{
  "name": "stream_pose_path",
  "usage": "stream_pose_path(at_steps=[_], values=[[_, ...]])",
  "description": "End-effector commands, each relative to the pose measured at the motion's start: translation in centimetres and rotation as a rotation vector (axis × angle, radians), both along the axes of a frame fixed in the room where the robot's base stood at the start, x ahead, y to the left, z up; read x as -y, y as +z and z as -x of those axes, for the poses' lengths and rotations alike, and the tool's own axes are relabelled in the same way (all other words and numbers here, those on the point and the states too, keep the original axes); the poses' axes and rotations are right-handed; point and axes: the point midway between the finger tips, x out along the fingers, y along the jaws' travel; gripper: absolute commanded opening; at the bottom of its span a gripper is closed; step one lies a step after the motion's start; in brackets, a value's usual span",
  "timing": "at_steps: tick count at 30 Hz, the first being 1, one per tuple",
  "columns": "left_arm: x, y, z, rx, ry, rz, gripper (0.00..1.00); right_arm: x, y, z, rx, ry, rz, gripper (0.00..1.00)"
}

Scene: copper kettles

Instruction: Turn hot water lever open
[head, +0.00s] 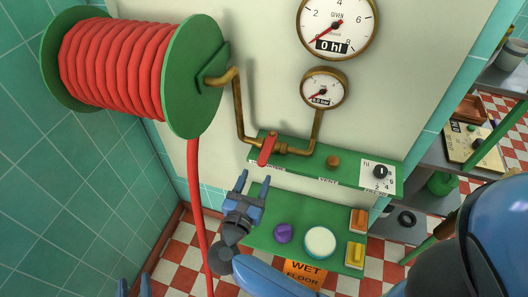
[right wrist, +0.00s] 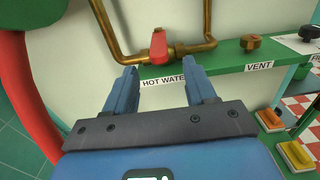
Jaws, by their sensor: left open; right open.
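The red hot water lever (head: 267,149) sits on the brass pipe (head: 240,108) above the green shelf. In the right wrist view the lever (right wrist: 158,45) stands roughly upright, above the "HOT WATER" label (right wrist: 162,80), which is partly hidden by a finger. My right gripper (head: 253,182) is open and empty, below the lever and apart from it, its fingers pointing up toward the shelf. In the right wrist view the lever shows beyond the gap between the fingertips (right wrist: 160,78). Only the fingertips of my left gripper (head: 133,285) show at the bottom edge, open and empty.
A red hose on a green reel (head: 195,75) hangs down left of my right gripper. Two gauges (head: 323,90) are above the pipe. The green shelf (head: 310,160) also holds a brass vent knob (head: 333,160) and a black dial (head: 380,171). A lower green shelf (head: 265,235) holds several items.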

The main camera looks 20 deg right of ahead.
Motion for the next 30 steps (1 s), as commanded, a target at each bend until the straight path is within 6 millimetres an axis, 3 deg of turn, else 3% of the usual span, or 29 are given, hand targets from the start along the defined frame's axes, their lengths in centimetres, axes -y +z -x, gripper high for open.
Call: stream_pose_path(at_steps=[18,30], values=[[0.0,2.9,0.0,0.000,0.000,0.000,0.43,4.9,0.2,-7.2,-0.001,-0.002,0.003,0.55],[0.0,3.1,0.0,0.000,0.000,0.000,0.43,5.5,0.1,-8.2,0.000,0.002,0.004,0.55]])
